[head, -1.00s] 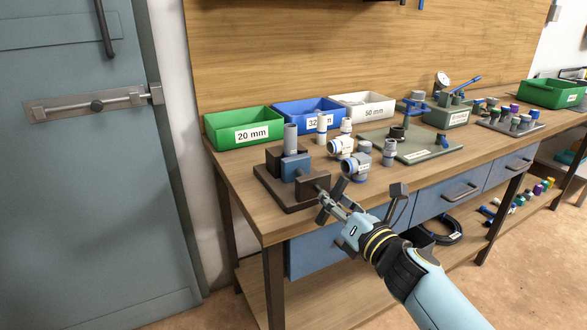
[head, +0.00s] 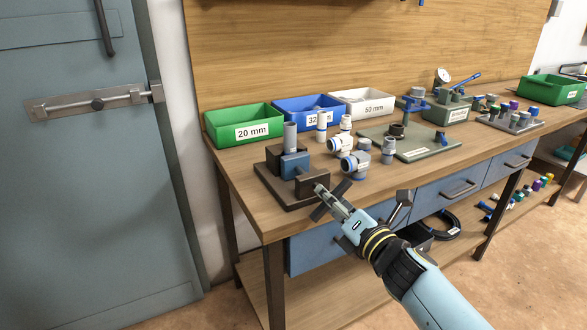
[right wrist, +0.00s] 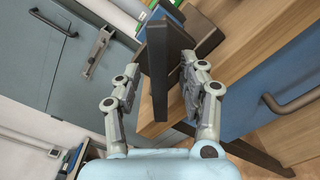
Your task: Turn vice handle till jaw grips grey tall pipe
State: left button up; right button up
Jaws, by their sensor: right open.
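The grey tall pipe (head: 290,136) stands upright in the vice at the bench's front left corner, behind the blue jaw (head: 295,167). Whether the jaw touches the pipe is hard to tell. The dark vice handle (head: 342,188) is a bar at the front of the vice, partly hidden by my right gripper (head: 325,198). In the right wrist view the handle (right wrist: 158,75) runs between the two spread fingers of my right gripper (right wrist: 160,95), with gaps visible beside it. My left gripper is out of view.
The vice base (head: 285,197) lies near the bench edge. Fittings (head: 355,163) stand right of it. Green (head: 215,133), blue (head: 283,116) and white (head: 392,105) bins line the back. Blue drawers with handles (head: 459,190) are below.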

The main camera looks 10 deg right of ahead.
jog(key=p+v, duration=0.1)
jog(key=v, duration=0.6)
dwell(0.3)
jog(key=s+d+f+n+g+h+b, duration=0.1)
jog(key=s+f+n+g, duration=0.3)
jog(key=s+f, duration=0.6)
jog(key=s+d+f+n+g+h+b, duration=0.1)
jog(key=s+f+n+g+b, duration=0.15)
jog(key=s+f+n, duration=0.75)
jog(key=s+d+f+g+h+b, duration=0.15)
jog(key=s+f+g, duration=0.3)
jog(key=f, duration=1.05)
jog(key=s+d+f+n+g+h, duration=0.1)
jog(key=s+d+f+n, duration=0.2)
jog(key=s+n, duration=0.5)
jog(key=s+d+f+n+g+h, duration=0.1)
jog(key=s+d+f+n+g, duration=0.1)
jog(key=s+n, duration=0.7)
jog(key=s+d+f+n+g+h, duration=0.1)
jog(key=s+d+f+n+g, duration=0.1)
jog(key=s+d+f+n, duration=0.3)
jog(key=s+f+n, duration=0.1)
jog(key=s+n, duration=0.2)
jog(key=n, duration=0.3)
jog(key=shift+s+b, duration=0.3)
jog(key=shift+s, duration=0.05)
